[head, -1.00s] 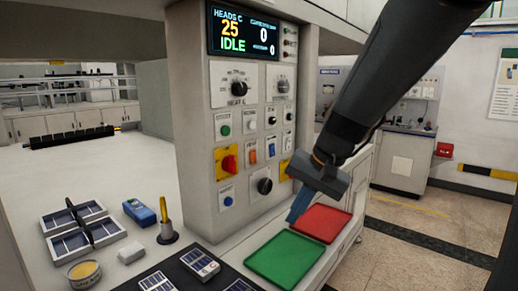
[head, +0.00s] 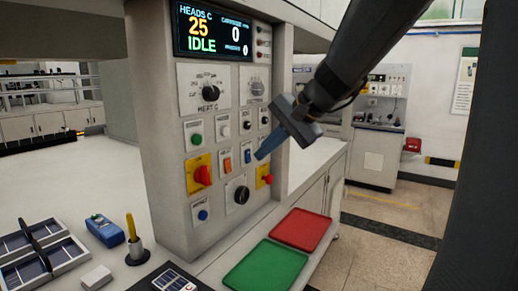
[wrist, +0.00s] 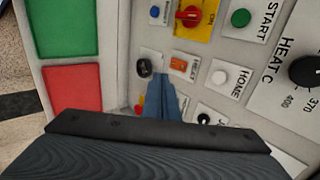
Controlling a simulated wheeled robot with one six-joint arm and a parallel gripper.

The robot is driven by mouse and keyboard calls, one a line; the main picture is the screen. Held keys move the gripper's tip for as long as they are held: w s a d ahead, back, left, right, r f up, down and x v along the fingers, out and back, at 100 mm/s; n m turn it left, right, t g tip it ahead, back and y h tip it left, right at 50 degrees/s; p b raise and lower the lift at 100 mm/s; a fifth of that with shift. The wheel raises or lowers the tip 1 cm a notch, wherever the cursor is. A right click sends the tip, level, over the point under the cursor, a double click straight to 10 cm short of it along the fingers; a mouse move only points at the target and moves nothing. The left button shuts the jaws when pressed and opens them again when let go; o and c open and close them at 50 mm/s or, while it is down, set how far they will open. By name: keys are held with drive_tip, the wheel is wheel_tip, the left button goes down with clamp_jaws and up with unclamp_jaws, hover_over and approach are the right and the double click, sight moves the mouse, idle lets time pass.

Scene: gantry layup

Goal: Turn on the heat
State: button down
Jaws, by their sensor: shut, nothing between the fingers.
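The control panel (head: 165,160) carries a display (head: 214,30) reading "HEADS C 25" and "IDLE". The black HEAT C dial (head: 212,93) is at its upper left and shows at the right edge of the wrist view (wrist: 308,72). In the wrist view the fingers (wrist: 162,90) end just below the orange rocker (wrist: 178,65); contact is unclear.
Close around are a green START button (head: 196,139), a white HOME button (head: 221,131), red switches on yellow plates (head: 203,175) (head: 266,178) and a black knob (head: 238,194). Green (head: 262,268) and red (head: 301,229) trays lie below.

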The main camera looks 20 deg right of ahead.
sight(230, 171)
drive_tip(key=w+a+f+p, duration=0.3)
drive_tip(key=w+a+f, duration=0.2)
drive_tip(key=w, duration=0.2)
drive_tip(key=shift+a+f, duration=0.15)
drive_tip(key=shift+f, duration=0.2)
drive_tip(key=shift+w, duration=0.1)
drive_tip(key=shift+w+a+f+b, duration=0.1)
drive_tip(key=shift+b, duration=0.3)
